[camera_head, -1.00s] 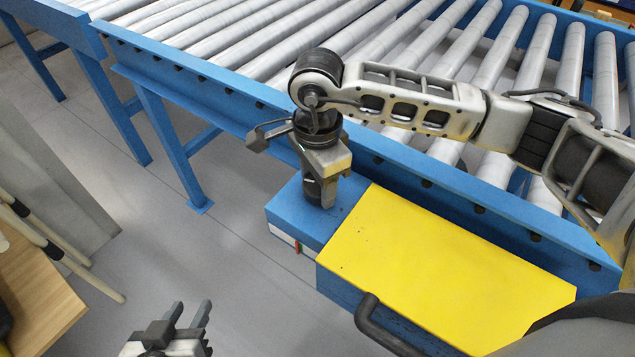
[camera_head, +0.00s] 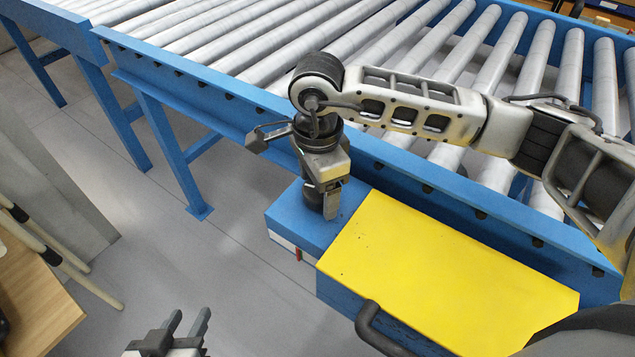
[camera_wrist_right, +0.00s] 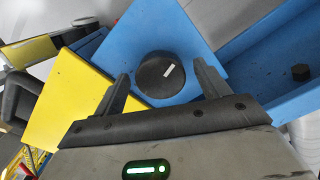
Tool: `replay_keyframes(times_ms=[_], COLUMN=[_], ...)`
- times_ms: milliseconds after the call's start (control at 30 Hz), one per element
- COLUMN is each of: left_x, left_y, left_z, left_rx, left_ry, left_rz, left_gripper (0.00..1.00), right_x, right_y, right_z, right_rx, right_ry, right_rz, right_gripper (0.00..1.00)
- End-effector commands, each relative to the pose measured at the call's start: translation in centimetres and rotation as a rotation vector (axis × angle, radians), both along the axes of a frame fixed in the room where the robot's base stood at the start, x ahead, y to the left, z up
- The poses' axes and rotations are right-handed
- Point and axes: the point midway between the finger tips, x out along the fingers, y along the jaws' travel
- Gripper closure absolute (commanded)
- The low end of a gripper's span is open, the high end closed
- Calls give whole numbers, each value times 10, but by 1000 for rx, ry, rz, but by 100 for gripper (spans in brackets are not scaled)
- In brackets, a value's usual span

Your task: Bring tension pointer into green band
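In the head view my right gripper (camera_head: 325,205) points down at the blue box (camera_head: 290,215), hiding the knob. On the box's front face are a white strip (camera_head: 283,241) and a small red mark (camera_head: 299,254); a green band cannot be made out. My left gripper (camera_head: 187,320) is open and empty at the bottom.
A yellow-topped blue housing (camera_head: 450,270) with a dark handle (camera_head: 368,318) adjoins the box on the right. The roller conveyor (camera_head: 270,50) and its blue rail run behind. A wooden table (camera_head: 35,300) stands at left. Floor is clear between.

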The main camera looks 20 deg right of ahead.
Motion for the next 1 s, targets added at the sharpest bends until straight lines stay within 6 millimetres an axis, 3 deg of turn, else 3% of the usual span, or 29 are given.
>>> replay_keyframes(times_ms=[267, 700, 1000], left_x=[2, 4, 2], left_y=[0, -1, -1], left_z=[1, 0, -1], left_rx=[0, -4, -6], left_ry=[-5, -11, -7], left_rz=[0, -1, -1], left_gripper=[64, 64, 64], right_x=[1, 1, 0], right_y=[1, 1, 0], right_z=[15, 116, 156], right_rx=[2, 2, 0], right_ry=[-3, -5, -1], right_rz=[0, 0, 0], right_gripper=[25, 25, 25])
